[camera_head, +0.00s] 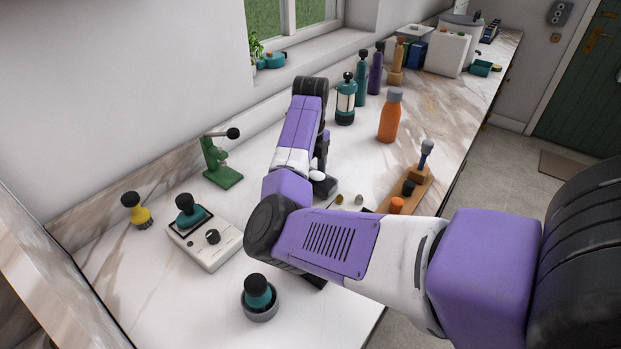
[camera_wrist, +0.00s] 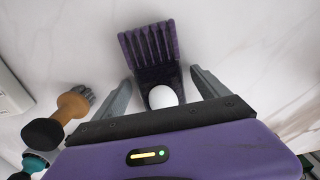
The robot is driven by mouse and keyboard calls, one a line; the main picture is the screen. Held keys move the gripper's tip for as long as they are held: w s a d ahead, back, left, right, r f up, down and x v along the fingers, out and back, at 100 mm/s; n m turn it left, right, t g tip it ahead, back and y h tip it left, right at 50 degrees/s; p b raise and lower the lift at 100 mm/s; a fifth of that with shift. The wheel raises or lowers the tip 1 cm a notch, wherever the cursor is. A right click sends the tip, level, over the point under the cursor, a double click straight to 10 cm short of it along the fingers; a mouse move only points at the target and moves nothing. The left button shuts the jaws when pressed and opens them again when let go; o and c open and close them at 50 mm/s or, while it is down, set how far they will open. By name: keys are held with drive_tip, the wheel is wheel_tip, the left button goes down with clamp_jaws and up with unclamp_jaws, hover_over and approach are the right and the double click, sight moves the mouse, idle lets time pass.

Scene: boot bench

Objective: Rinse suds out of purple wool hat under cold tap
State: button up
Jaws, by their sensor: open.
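I see no purple wool hat and no tap in either view. In the wrist view, my gripper (camera_wrist: 161,75) is open, its two grey fingers spread wide. Between and beyond them is a purple, ribbed, comb-like thing (camera_wrist: 150,42) with a dark body. A white rounded knob (camera_wrist: 162,97) shows at its near end. It appears to lie on the pale worktop, and I see a gap on both sides between it and the fingers.
Several bottles line the wall.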

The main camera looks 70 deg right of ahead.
sight(311, 175)
drive_tip(key=c, duration=1.6)
drive_tip(key=shift+c, duration=0.2)
drive_tip(key=shift+r, duration=0.1)
wheel_tip(311, 175, up, 20)
drive_tip(key=shift+s, duration=0.1)
